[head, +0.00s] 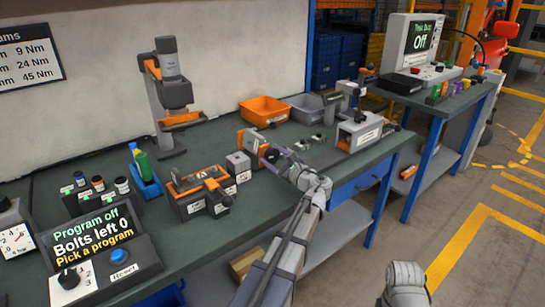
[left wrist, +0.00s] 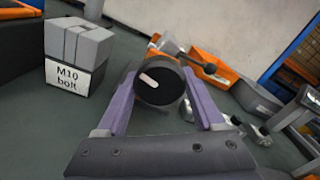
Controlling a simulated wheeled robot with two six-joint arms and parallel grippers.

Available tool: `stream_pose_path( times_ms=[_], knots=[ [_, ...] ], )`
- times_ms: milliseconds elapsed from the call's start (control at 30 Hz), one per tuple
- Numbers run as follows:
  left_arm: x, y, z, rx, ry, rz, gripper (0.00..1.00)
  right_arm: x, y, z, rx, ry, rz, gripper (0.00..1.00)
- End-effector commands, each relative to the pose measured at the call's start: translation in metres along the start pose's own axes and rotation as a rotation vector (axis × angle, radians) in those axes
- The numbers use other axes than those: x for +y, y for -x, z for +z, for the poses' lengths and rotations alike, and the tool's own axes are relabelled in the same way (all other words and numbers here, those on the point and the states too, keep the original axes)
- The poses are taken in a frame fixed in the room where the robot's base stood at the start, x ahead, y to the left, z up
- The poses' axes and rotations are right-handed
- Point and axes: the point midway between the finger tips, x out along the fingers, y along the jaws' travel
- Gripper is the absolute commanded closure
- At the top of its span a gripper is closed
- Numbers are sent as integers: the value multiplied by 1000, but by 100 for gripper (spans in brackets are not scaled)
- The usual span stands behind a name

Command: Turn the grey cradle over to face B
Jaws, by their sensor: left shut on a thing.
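My left gripper (head: 266,153) is shut on a round black knob with a pale pointer mark; the knob (left wrist: 160,80) sits between the purple fingers in the left wrist view. Behind the knob is a grey and orange fixture (head: 246,139), largely hidden by the knob and gripper. A rod with a black ball end (left wrist: 210,68) sticks out behind the knob. I cannot tell for sure which grey part is the cradle, and no face letter is readable. My right gripper is not in view.
A grey block labelled M10 bolt (left wrist: 78,52) stands just left of the gripper. A grey and orange labelled unit (head: 203,190) is nearer on the green bench. An orange bin (head: 264,110) and a grey bin (head: 305,108) stand behind. A labelled grey stand (head: 359,131) is to the right.

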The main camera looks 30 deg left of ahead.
Motion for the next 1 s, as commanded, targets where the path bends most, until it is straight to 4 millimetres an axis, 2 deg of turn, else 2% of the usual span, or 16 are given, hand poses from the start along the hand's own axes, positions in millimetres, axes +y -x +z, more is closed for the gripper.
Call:
stream_pose_path(
  times_ms=[1000],
  knots=[
    [-2,0,1,0,966,2,86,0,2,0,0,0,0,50]
  ],
)
